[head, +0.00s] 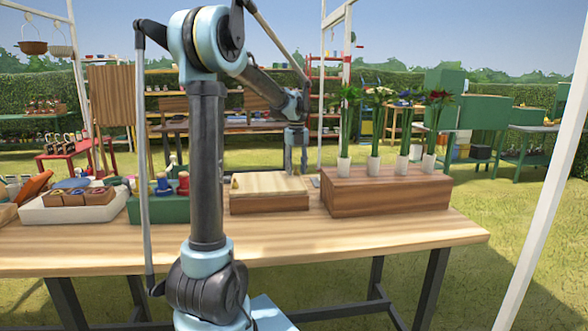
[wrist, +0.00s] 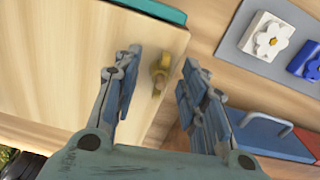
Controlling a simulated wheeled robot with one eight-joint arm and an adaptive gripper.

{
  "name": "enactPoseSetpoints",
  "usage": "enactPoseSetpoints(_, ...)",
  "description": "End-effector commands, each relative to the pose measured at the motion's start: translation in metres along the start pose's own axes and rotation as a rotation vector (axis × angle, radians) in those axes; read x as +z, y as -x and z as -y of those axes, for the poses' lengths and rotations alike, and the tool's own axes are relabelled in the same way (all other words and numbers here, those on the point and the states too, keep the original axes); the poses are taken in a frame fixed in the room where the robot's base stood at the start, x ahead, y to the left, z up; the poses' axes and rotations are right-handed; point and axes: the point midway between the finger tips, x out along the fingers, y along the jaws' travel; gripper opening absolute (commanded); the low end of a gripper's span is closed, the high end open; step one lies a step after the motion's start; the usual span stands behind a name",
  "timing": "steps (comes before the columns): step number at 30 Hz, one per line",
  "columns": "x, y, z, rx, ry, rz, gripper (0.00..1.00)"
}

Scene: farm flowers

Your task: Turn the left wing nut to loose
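A brass wing nut (wrist: 160,72) stands on a light wooden board near its edge in the wrist view. My gripper (wrist: 163,75) is open, with one finger on each side of the nut. Gaps show between the nut and both fingers. In the head view my gripper (head: 296,168) points down near the right end of the wooden press (head: 269,203). A small yellow piece (head: 235,184) shows at the press's left end; it is too small to identify surely. The nut between my fingers cannot be made out in the head view.
A brown wooden box (head: 385,195) with several potted flowers (head: 374,163) stands to the right. A green rack (head: 160,208) with bottles stands left. The front tabletop (head: 330,240) is clear.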

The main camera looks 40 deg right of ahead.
Motion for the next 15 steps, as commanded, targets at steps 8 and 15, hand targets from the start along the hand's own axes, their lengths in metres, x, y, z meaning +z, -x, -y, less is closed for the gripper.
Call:
enactPoseSetpoints(8, 0.0001, -0.0004, -0.0003, 0.000, 0.001, 0.000, 0.30)
enactPoseSetpoints(15, 0.0001, -0.0002, -0.0005, 0.000, 0.001, 0.000, 0.00)
